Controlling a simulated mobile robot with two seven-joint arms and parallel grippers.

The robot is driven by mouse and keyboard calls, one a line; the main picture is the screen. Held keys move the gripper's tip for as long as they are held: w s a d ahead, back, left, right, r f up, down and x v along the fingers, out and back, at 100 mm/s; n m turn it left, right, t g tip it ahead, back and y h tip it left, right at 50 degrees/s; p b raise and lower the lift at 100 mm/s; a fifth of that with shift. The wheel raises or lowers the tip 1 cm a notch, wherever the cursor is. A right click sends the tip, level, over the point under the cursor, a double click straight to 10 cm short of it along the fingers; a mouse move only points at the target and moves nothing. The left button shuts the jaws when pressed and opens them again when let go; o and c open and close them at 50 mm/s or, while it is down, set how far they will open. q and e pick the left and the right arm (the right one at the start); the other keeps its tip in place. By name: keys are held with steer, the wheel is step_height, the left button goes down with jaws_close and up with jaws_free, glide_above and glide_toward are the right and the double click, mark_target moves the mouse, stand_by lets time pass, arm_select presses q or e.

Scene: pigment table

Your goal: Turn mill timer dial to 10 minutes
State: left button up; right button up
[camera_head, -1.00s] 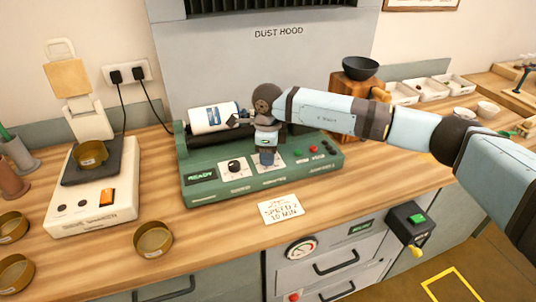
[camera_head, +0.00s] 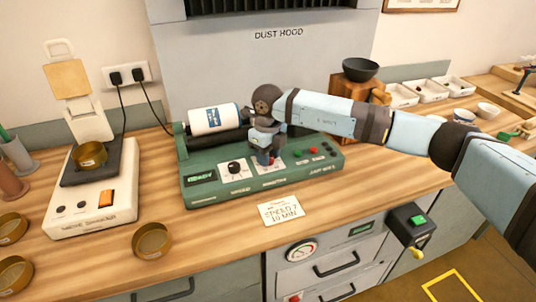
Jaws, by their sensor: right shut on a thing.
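The green mill (camera_head: 222,188) stands on the wooden bench in front of the dust hood. Its front panel has a black speed knob (camera_head: 234,166) at left and a white timer plate (camera_head: 282,171) to the right of it. My right gripper (camera_head: 265,159) points down over the timer plate and is shut on the timer dial. The gripper hides most of the dial, so its pointer and setting cannot be read. A white jar (camera_head: 208,121) with a blue label lies on the mill's rollers. My left gripper is not in view.
A card (camera_head: 280,209) reading "speed 7, 10 min" lies in front of the mill. A sieve shaker (camera_head: 95,205) stands at left, with brass sieves (camera_head: 152,240) near it. A mortar (camera_head: 360,69) on a wooden block stands behind my right arm.

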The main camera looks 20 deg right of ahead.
stand_by(0.3)
steer(key=o, duration=0.9)
steer(key=shift+r, duration=6.9)
